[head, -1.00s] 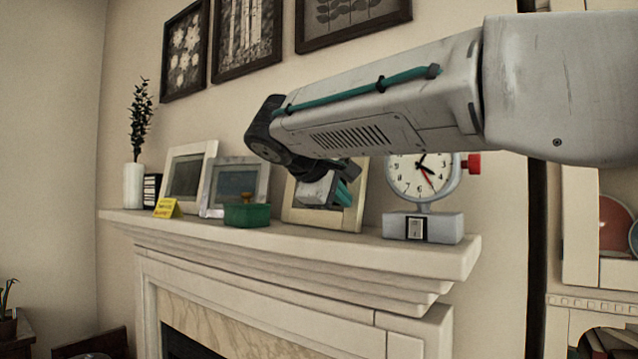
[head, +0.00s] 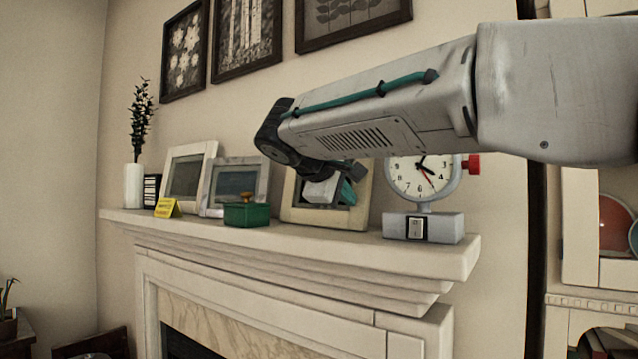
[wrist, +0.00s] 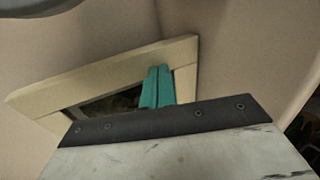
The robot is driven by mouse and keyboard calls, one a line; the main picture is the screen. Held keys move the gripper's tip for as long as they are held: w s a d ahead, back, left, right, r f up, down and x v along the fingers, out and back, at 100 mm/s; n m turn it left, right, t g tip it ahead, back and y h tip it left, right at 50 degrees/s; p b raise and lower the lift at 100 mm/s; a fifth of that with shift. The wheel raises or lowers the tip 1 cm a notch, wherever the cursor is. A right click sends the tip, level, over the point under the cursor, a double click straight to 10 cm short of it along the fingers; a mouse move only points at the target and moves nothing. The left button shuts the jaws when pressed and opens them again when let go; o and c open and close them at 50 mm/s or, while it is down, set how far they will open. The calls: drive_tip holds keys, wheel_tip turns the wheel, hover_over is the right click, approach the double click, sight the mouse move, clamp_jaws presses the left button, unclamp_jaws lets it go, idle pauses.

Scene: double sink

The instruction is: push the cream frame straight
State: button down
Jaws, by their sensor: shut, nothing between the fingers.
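The cream frame (head: 362,205) stands on the mantel, leaning back towards the wall, just left of the clock. My gripper (head: 348,192) is in front of its right part and hides much of its middle and top. In the wrist view the cream frame (wrist: 105,77) shows slanted, with a dark picture inside. There the teal fingers (wrist: 158,86) are together, with nothing between them, and overlap the frame's right part. I cannot tell whether the fingertips touch it.
A clock (head: 422,178) on a grey base stands close to the right. A green box (head: 246,214), a silver frame (head: 236,187), a white frame (head: 190,175), a yellow card (head: 166,208) and a white vase (head: 133,187) stand left. The mantel (head: 330,243) has a clear front strip.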

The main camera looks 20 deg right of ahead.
drive_tip(key=shift+w+d, duration=0.4)
drive_tip(key=shift+d, duration=0.15)
drive_tip(key=shift+a, duration=0.1)
drive_tip(key=shift+s+a+r, duration=0.15)
drive_tip(key=shift+s+a, duration=0.55)
drive_tip(key=shift+a, duration=0.2)
drive_tip(key=shift+s+a+r, duration=0.2)
drive_tip(key=shift+s+a, duration=0.45)
drive_tip(key=shift+a, duration=0.3)
drive_tip(key=shift+s+a+r, duration=0.15)
drive_tip(key=shift+s+a, duration=0.55)
drive_tip(key=shift+a, duration=0.2)
